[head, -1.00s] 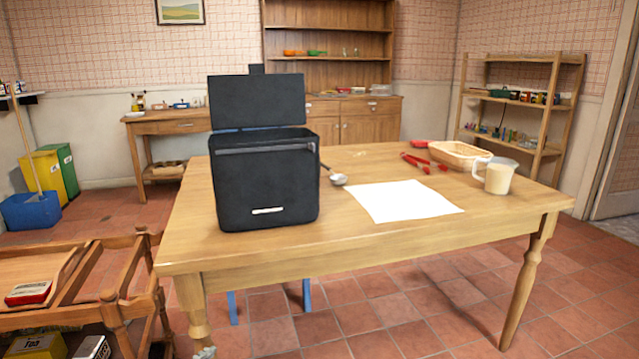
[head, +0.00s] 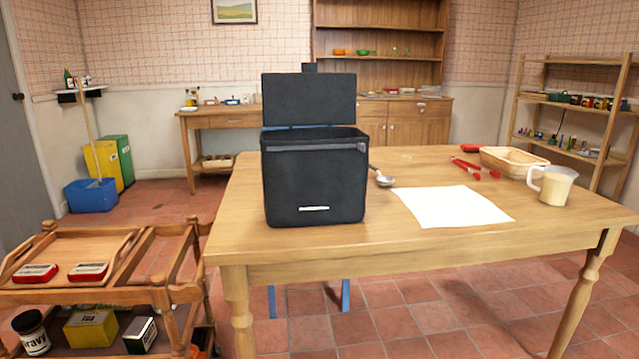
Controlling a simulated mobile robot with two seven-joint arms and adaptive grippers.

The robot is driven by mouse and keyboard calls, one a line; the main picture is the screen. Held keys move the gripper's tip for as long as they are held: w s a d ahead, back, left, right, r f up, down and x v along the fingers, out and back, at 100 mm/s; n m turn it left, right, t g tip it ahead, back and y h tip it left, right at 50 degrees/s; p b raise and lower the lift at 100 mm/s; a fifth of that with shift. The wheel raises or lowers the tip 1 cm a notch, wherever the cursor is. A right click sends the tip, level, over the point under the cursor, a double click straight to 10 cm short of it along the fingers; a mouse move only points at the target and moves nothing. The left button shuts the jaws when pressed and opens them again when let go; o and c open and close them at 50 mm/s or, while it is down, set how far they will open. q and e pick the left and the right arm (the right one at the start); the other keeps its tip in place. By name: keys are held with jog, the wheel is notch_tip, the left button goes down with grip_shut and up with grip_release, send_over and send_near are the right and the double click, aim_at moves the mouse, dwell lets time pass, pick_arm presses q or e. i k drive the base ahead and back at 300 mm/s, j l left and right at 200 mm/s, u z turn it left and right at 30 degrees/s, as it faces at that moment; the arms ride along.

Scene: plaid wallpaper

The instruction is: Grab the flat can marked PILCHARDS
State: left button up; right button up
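One is the left can (head: 36,273) and the other is the right can (head: 88,271). Their lettering is too small to read, so I cannot tell which is marked PILCHARDS. Neither of my grippers shows in the head view.
The wooden trolley (head: 100,296) holds a Gravy jar (head: 31,332), a yellow box (head: 91,329) and a dark box (head: 140,335) below. The table (head: 300,247) stands right of it, bearing a black open-lidded box (head: 315,185). Floor shows beyond the trolley.

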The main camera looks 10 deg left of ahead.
aim_at(35, 274)
jog(key=u, duration=1.75)
jog(key=j+z, duration=0.1)
jog(key=z, duration=0.25)
jog(key=i+j+z, duration=0.15)
jog(key=z, duration=0.2)
jog(key=j+z, duration=0.1)
jog(key=z, duration=0.25)
jog(key=j+z, duration=0.25)
jog(key=j, duration=0.3)
jog(key=i+j+z, duration=0.1)
jog(key=j+z, duration=0.15)
jog(key=j, duration=0.35)
